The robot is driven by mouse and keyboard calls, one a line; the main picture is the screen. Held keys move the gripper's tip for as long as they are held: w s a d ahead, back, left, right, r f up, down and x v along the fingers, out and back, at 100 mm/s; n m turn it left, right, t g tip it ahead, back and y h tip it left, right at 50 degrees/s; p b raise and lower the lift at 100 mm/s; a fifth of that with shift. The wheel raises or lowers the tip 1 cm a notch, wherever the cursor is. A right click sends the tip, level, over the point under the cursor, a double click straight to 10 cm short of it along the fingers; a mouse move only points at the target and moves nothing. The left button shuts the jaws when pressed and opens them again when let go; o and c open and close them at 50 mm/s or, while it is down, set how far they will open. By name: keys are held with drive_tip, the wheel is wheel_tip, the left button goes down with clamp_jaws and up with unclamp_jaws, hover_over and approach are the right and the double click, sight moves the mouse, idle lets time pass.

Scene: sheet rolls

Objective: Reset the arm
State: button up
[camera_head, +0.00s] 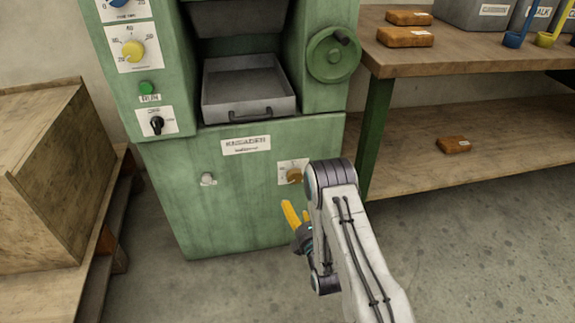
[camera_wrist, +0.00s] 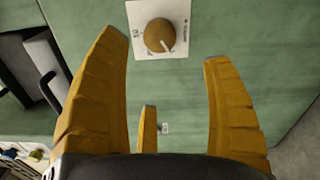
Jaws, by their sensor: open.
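My gripper (camera_head: 292,214) is in front of the lower right part of the green machine's front panel. Its yellow fingers are open and empty in the wrist view (camera_wrist: 166,85). An orange-brown knob (camera_wrist: 159,35) on a white plate shows beyond and between the fingers, apart from them. The same knob (camera_head: 294,175) is just above the gripper in the head view, close beside my arm's elbow joint. My arm is folded, with the forearm reaching in from the bottom right.
The green machine (camera_head: 215,220) holds a grey tray (camera_head: 250,118) with a handle and a green handwheel (camera_head: 332,54). A wooden crate (camera_head: 40,175) stands at left. A workbench (camera_head: 480,50) with orange blocks (camera_head: 405,37) is at right. The floor (camera_head: 480,240) at right is clear.

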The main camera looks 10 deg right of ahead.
wheel_tip(320, 180, up, 35)
drive_tip(key=s+m+g+p, duration=0.2)
drive_tip(key=m+g+p, duration=0.65)
drive_tip(key=p, duration=1.35)
drive_tip(key=s+r+m+g+p, duration=0.6)
drive_tip(key=s+r+m+p, duration=0.6)
drive_tip(key=s+r+p, duration=0.8)
drive_tip(key=s+r, duration=0.7)
drive_tip(key=s, duration=0.3)
drive_tip(key=shift+s+d, duration=0.15)
drive_tip(key=shift+s, duration=0.2)
drive_tip(key=shift+r, duration=0.1)
drive_tip(key=shift+c, duration=0.3)
